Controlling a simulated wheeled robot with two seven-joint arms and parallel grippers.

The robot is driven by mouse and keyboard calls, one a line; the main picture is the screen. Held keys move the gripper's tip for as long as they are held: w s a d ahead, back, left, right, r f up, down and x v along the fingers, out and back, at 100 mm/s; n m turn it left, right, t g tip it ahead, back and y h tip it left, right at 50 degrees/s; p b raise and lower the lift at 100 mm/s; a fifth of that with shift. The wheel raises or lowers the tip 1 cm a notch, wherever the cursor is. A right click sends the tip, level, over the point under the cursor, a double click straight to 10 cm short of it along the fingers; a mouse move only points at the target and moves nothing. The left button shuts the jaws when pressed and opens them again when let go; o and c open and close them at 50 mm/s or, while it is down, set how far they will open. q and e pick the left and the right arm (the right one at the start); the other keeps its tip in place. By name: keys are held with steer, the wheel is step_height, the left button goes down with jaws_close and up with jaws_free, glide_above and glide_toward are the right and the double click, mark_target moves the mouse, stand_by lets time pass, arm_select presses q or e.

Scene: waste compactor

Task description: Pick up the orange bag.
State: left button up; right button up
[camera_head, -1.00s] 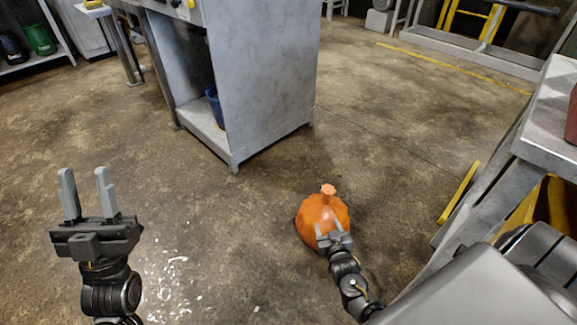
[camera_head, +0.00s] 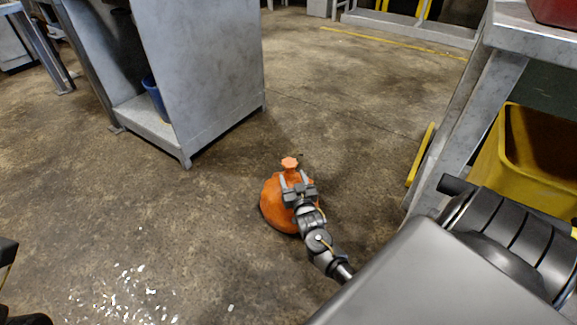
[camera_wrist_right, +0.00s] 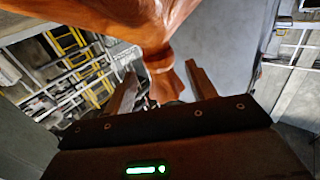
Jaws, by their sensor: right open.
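The orange bag (camera_head: 275,205) stands on the floor near the middle of the head view, with its tied neck (camera_head: 290,164) upward. My right gripper (camera_head: 294,179) is open at the upper part of the bag and hides some of it. In the right wrist view, the bag (camera_wrist_right: 120,18) fills the top. Its neck (camera_wrist_right: 163,82) hangs between the two spread fingers, with a gap visible on each side. Only an edge of my left gripper and arm shows at the lower left of the head view; its fingers are out of frame.
A grey metal cabinet (camera_head: 215,75) with a blue bin (camera_head: 155,98) on its lower shelf stands at the upper left. A metal table (camera_head: 535,35) and a yellow bin (camera_head: 535,150) are at the right. Bare floor surrounds the bag; small pale scraps (camera_head: 125,290) lie lower left.

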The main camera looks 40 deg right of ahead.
mark_target(291, 174)
steer(key=shift+b+x, duration=1.55)
steer(key=shift+x, duration=0.75)
steer(key=shift+w+d+r, duration=0.2)
steer(key=shift+w+r, duration=0.05)
steer(key=shift+w, duration=0.25)
steer(key=shift+c, duration=0.5)
jaws_close()
steer(key=shift+r, duration=0.15)
